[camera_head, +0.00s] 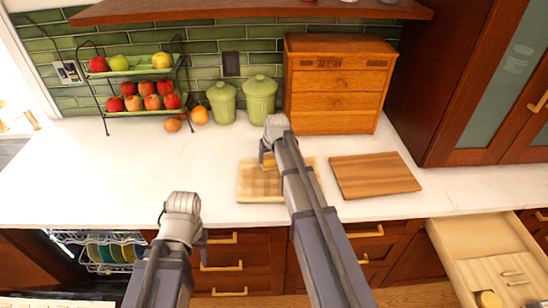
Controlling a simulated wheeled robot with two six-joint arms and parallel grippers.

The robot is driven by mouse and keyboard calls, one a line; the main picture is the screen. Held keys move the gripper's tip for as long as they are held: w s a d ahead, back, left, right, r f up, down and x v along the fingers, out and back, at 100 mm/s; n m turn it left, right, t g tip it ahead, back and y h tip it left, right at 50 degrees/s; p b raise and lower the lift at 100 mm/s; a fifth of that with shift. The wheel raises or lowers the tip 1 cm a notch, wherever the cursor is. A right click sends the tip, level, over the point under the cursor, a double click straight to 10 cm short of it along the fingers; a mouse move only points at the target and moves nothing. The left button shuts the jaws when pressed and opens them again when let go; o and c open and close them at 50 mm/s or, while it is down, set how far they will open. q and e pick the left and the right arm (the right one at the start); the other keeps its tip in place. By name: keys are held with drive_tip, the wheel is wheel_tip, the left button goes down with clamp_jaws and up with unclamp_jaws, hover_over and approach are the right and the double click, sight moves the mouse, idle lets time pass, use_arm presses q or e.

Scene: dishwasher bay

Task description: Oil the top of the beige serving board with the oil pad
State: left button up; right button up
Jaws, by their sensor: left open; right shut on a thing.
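The beige serving board (250,189) lies flat on the white counter in the middle of the head view. My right arm crosses it and hides its right part. My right gripper (267,157) is over the far part of the board, shut on a small orange-tan thing, which looks like the oil pad (269,163). I cannot tell whether the pad touches the board. My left gripper (203,238) is open in front of the counter's front edge, left of the board, and largely hidden behind its own wrist.
A darker brown board (375,176) lies right of the beige one. A wooden drawer chest (335,90), two green canisters (260,98) and a fruit stand (140,95) stand behind. An open drawer (460,235) juts out at right; dishwasher racks (95,238) show at lower left. The left counter is clear.

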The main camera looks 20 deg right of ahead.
drive_tip(key=shift+w+a, duration=0.25)
drive_tip(key=shift+a, duration=0.55)
drive_tip(key=shift+w+a, duration=0.2)
drive_tip(key=shift+a, duration=0.55)
drive_tip(key=shift+w+a, duration=0.35)
drive_tip(key=shift+a, duration=0.45)
drive_tip(key=shift+w+a, duration=0.3)
drive_tip(key=shift+a, duration=0.5)
drive_tip(key=shift+a, duration=0.1)
drive_tip(key=shift+w+a+f, duration=0.1)
drive_tip(key=shift+w+a, duration=0.15)
drive_tip(key=shift+a, duration=0.5)
drive_tip(key=shift+w+a, duration=0.2)
drive_tip(key=shift+a, duration=0.55)
